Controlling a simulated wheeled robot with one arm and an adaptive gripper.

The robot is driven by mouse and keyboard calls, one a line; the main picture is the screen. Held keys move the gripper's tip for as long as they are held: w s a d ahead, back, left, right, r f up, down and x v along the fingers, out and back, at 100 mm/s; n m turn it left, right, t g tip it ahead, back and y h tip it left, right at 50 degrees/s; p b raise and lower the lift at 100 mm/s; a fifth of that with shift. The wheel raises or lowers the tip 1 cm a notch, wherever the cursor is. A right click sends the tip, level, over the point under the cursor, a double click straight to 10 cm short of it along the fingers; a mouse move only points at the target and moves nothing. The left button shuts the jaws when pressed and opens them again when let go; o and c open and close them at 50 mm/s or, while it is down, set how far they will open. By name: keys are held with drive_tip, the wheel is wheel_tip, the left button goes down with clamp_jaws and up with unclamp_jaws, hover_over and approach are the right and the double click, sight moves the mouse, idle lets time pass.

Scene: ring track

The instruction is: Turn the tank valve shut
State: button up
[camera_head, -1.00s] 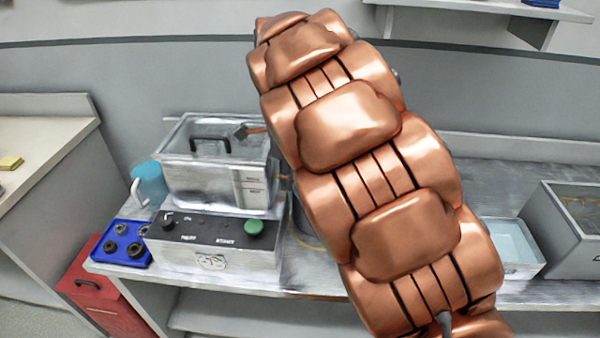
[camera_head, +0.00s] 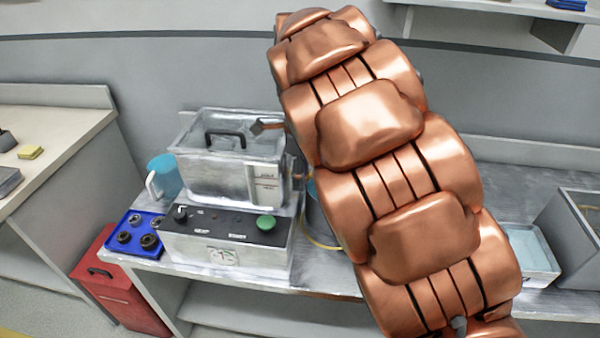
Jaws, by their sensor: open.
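The grey metal tank (camera_head: 205,179) stands on top of a control box, left of my copper arm. It has a lid with a black handle (camera_head: 224,136). A small brownish, hammer-shaped piece (camera_head: 268,127) shows above the tank's right rim; I cannot tell what it belongs to. A small brown fitting (camera_head: 297,172) shows at the tank's right side, partly hidden by my arm. I cannot make out a valve handle or its position. My gripper is not in view; my arm runs from the lower right to the top middle.
The control box (camera_head: 215,250) has a green button and black knob. A blue tray (camera_head: 138,235) with round parts, a blue jug (camera_head: 165,175) and a red bin (camera_head: 120,285) are to the left. A pale tray (camera_head: 530,252) and grey container (camera_head: 575,230) stand right. A yellow hose (camera_head: 322,243) lies beside my arm.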

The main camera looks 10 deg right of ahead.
wheel_tip(320, 180, up, 12)
idle(0.6)
drive_tip(key=s+d+f+n+p, duration=0.1)
drive_tip(key=s+f+n, duration=0.2)
drive_tip(key=s+n, duration=0.4)
drive_tip(key=s+d+f+n+g+p, duration=0.1)
drive_tip(key=s+f+n+p, duration=0.1)
drive_tip(key=s+n, duration=0.6)
drive_tip(key=s+d+f+n+p, duration=0.2)
drive_tip(key=s+f+n, duration=0.2)
drive_tip(key=s, duration=1.3)
drive_tip(key=shift+s+f+n+g, duration=0.15)
drive_tip(key=shift+f+n+g, duration=0.2)
drive_tip(key=shift+n, duration=1.45)
drive_tip(key=shift+d+r, duration=0.1)
